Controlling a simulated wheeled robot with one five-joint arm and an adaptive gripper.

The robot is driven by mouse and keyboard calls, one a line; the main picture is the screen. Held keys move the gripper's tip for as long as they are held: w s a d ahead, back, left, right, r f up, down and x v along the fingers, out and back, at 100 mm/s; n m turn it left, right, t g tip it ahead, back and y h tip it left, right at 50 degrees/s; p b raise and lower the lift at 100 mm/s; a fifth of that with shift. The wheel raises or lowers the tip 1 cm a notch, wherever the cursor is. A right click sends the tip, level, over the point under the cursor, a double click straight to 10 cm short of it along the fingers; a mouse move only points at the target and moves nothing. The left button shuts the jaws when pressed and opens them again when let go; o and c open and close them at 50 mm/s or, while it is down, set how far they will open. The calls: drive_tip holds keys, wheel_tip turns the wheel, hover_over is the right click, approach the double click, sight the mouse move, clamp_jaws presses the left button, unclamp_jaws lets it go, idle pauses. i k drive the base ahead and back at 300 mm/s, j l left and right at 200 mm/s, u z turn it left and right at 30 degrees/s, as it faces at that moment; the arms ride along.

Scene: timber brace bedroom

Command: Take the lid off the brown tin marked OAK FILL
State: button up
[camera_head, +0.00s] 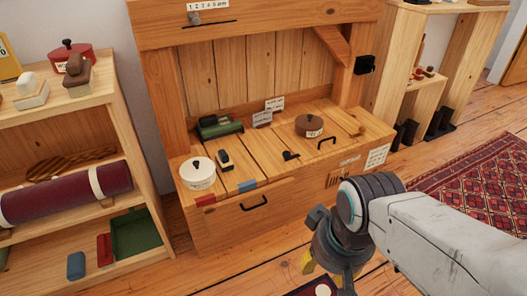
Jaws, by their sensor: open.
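A round brown tin (308,124) stands at the back right on the wooden bench top. It has a small dark knob on top and a white label on its front, too small to read. Its lid appears to be on. My gripper (328,268) hangs at the lower middle of the view, in front of the bench and well apart from the tin. It is open and points down, with a yellow part showing on its left. Its fingertips are partly hidden, and I see nothing held in it.
On the bench top (262,152) are a white pot (197,174), a green block-like item (219,127), a dark small item (224,159) and a black handle (327,142). A shelf (95,97) stands left, with a red tin (72,55). A patterned rug (468,188) lies right.

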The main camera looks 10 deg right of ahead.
sight(305, 121)
drive_tip(key=i+l+u, duration=0.25)
drive_tip(key=l, duration=0.9)
drive_tip(key=k+l+u, duration=0.1)
drive_tip(key=l+u, duration=0.15)
drive_tip(key=l, duration=0.9)
